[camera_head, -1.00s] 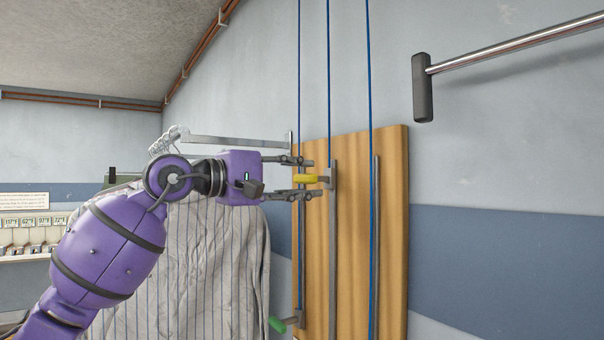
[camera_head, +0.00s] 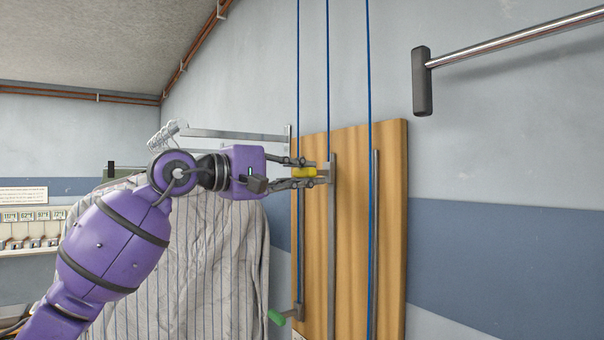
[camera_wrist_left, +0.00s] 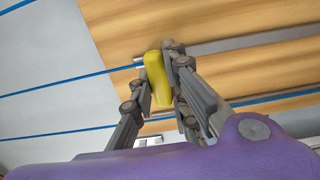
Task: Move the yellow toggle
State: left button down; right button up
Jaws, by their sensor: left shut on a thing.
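The yellow toggle (camera_head: 304,172) is a short yellow handle on a metal rail on a wooden board (camera_head: 390,230), at the top end of the middle rail. My left gripper (camera_head: 308,173) is shut on the yellow toggle, one finger above it and one below in the head view. In the left wrist view the yellow toggle (camera_wrist_left: 157,78) sits between the two fingers of the left gripper (camera_wrist_left: 160,85), in front of the board. My right gripper is not in view.
A green toggle (camera_head: 277,317) sits low on the left rail. Blue cords (camera_head: 328,80) run up from the rails. A striped cloth (camera_head: 200,260) hangs behind my arm. A metal bar with a dark end (camera_head: 422,80) sticks out at upper right.

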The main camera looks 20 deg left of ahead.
pick_arm(q)
notch_tip(320, 180, down, 35)
jog(key=b, duration=2.1)
jog(key=shift+b, duration=0.3)
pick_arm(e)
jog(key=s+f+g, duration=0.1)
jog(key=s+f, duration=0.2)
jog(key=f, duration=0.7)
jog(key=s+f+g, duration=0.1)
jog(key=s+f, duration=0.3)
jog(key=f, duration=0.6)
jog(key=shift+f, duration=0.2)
pick_arm(q)
jog(key=shift+d, duration=0.1)
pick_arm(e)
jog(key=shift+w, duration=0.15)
pick_arm(q)
jog(key=c, duration=1.8)
grip_release()
jog(key=shift+o, duration=0.6)
jog(key=shift+r, duration=0.15)
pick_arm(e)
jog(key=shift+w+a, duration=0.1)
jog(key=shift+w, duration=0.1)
